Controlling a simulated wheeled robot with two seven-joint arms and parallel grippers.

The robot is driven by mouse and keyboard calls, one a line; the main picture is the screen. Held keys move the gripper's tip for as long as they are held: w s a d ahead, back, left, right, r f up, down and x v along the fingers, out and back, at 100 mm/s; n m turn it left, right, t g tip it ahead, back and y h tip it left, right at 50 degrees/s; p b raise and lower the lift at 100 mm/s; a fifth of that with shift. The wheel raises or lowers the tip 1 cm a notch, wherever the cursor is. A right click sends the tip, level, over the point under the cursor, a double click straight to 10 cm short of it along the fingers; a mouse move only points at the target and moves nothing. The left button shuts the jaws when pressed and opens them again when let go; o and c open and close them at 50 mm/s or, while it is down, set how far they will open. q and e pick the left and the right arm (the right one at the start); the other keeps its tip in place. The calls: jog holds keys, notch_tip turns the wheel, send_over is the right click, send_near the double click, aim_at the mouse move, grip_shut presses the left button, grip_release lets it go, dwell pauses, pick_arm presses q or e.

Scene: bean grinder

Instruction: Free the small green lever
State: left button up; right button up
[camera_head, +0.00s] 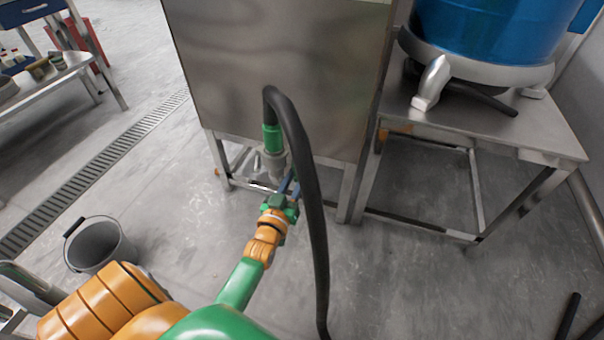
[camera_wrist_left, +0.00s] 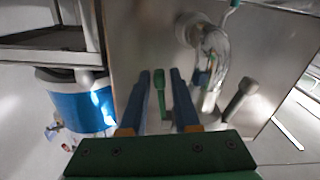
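A small green lever (camera_wrist_left: 160,92) shows in the left wrist view in front of the steel cabinet's surface. My left gripper (camera_wrist_left: 160,80) has its two blue fingers apart, one on each side of the lever, with gaps visible between them and it. I cannot tell how deep the lever lies between the fingers. In the head view my left gripper (camera_head: 290,184) is just below a grey fitting (camera_head: 273,162) at the cabinet's lower front; the lever is not clearly seen there. My right gripper is not in view.
A black hose (camera_head: 309,190) with a green collar (camera_head: 272,138) hangs close to my left gripper. The steel cabinet (camera_head: 280,75) stands behind it. A steel table (camera_head: 540,130) with a blue drum (camera_head: 490,30) is at right. A bucket (camera_head: 98,245) stands on the floor at left.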

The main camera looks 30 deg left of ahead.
aim_at(298, 174)
pick_arm(q)
jog(key=x, duration=0.2)
jog(key=shift+w+f+b, duration=0.1)
jog(key=shift+w+b, duration=0.2)
jog(key=shift+b, duration=0.1)
jog(key=shift+x, duration=0.75)
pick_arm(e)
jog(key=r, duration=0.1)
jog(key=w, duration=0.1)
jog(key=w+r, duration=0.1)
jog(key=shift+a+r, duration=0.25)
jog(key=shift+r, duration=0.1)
pick_arm(q)
jog(key=shift+c, duration=0.2)
grip_shut()
